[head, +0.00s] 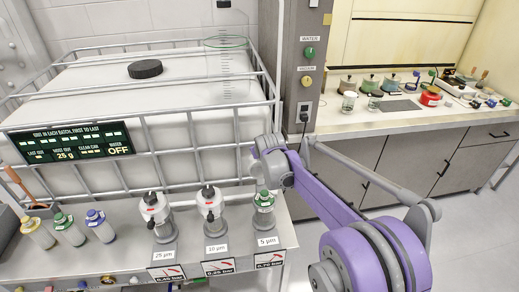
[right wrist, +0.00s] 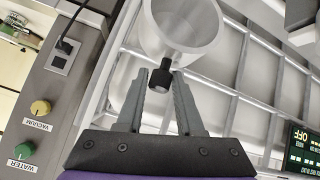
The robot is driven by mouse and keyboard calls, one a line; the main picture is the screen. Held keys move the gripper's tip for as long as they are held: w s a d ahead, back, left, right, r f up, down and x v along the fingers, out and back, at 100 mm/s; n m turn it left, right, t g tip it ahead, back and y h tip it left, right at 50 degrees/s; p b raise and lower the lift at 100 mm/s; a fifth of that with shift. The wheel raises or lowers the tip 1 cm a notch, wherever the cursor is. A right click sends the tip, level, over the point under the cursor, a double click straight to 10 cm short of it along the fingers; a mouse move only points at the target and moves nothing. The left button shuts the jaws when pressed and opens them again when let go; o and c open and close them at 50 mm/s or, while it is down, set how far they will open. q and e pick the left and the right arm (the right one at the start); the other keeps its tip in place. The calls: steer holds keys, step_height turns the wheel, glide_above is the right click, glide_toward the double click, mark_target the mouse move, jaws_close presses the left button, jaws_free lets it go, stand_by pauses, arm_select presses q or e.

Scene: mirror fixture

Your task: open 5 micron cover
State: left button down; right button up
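The 5 µm filter unit (head: 264,216) stands at the right end of the row on the front ledge. It has a green top and shows no white cover like its neighbours. My right gripper (head: 268,150) is raised above it. In the right wrist view, the fingertips of my right gripper (right wrist: 161,78) sit on either side of a black knob (right wrist: 162,80) with little gap. The knob joins a pale, round, hollow cover (right wrist: 185,35), which looks tilted and clear of the unit. My left gripper is not in view.
A white caged tank (head: 185,85) is behind. Several capped bottles (head: 70,229) stand at left. The water and vacuum panel (head: 305,75) is right of the tank.

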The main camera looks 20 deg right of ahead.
steer(key=o, duration=0.3)
steer(key=shift+d+f, duration=0.15)
steer(key=v, duration=1.1)
